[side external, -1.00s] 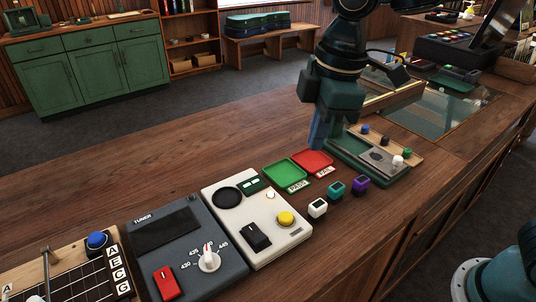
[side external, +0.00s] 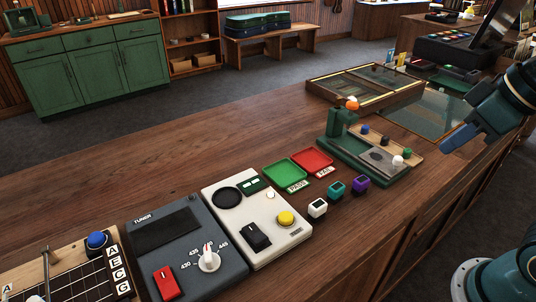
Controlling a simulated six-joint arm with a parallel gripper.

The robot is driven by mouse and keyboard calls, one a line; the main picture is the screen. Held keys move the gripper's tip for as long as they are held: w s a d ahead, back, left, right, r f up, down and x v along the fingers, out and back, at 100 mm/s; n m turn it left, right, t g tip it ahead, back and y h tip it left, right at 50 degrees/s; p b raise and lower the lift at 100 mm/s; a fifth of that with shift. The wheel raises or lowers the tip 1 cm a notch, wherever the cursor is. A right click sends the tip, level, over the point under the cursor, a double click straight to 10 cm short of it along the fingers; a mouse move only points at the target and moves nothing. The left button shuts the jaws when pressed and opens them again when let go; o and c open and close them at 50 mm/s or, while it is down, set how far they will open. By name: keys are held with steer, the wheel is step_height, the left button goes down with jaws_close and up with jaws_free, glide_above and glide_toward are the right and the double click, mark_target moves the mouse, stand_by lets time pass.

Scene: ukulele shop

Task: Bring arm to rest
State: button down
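My gripper (side external: 461,139) is at the right of the side external view, raised above the counter's front edge and clear of everything on it. Its blue fingertips point down and to the left. I see nothing held between them, but from this angle I cannot tell whether they are open or shut. My arm reaches in from the right edge of the picture.
A glass-lidded case (side external: 365,85) lies behind.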

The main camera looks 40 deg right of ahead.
steer(key=shift+s+d+f+m, duration=0.25)
steer(key=shift+s+m, duration=0.05)
steer(key=shift+s, duration=0.15)
steer(key=shift+s+d+f+m, duration=0.2)
steer(key=shift+s+f+m, duration=0.1)
steer(key=shift+s, duration=0.15)
